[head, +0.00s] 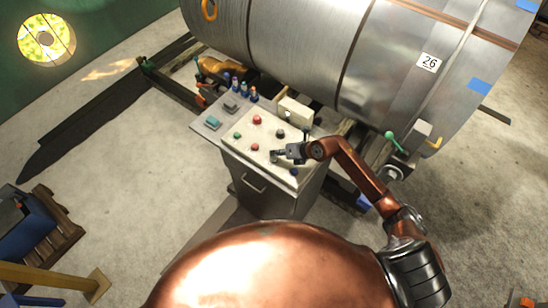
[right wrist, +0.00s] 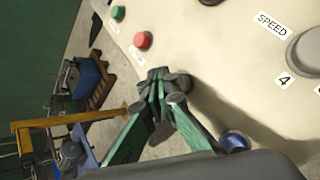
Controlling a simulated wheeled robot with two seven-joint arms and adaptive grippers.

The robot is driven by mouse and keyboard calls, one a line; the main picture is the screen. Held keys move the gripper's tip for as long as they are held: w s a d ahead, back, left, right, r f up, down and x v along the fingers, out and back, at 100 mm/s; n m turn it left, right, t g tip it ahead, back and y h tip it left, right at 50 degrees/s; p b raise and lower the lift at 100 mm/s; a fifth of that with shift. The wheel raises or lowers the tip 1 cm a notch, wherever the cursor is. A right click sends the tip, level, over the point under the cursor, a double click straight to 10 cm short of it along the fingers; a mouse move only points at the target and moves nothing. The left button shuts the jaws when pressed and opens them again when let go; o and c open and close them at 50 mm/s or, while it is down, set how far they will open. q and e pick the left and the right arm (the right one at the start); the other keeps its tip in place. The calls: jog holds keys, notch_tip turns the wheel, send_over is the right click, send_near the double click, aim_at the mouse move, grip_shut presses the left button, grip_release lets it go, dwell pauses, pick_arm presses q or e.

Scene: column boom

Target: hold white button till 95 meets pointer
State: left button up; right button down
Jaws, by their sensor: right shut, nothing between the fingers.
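The control panel (head: 268,136) is a pale sloped top on a grey cabinet, with red, green, black and blue buttons. I cannot make out a white button in either view; my right gripper covers part of the panel. My right gripper (head: 277,154) is over the panel's front part, shut and empty. In the right wrist view its fingertips (right wrist: 160,80) are together near a dark round button, with contact unclear. A large metal drum (head: 330,50) bears a label reading 26 (head: 429,63). No 95 shows. A green-handled piece (head: 396,143) and a yellow piece (head: 435,143) stand by the drum; which is the pointer is unclear.
In the right wrist view are a green button (right wrist: 118,12), a red button (right wrist: 142,40), a blue button (right wrist: 235,141) and a SPEED knob (right wrist: 309,50) near a 4. Small bottles (head: 243,90) stand behind the panel. A blue bin on a pallet (head: 62,228) is at the left.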

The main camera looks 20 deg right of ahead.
aim_at(275, 158)
jog(key=shift+f, duration=0.15)
jog(key=shift+f, duration=0.3)
jog(key=shift+f+b, duration=0.45)
jog(key=shift+f, duration=0.1)
dwell(1.8)
jog(key=shift+r, duration=0.1)
dwell(2.4)
jog(key=shift+r+p, duration=0.9)
jog(key=shift+r, duration=0.05)
notch_tip(275, 158, up, 5)
jog(key=p, duration=0.4)
dwell(0.6)
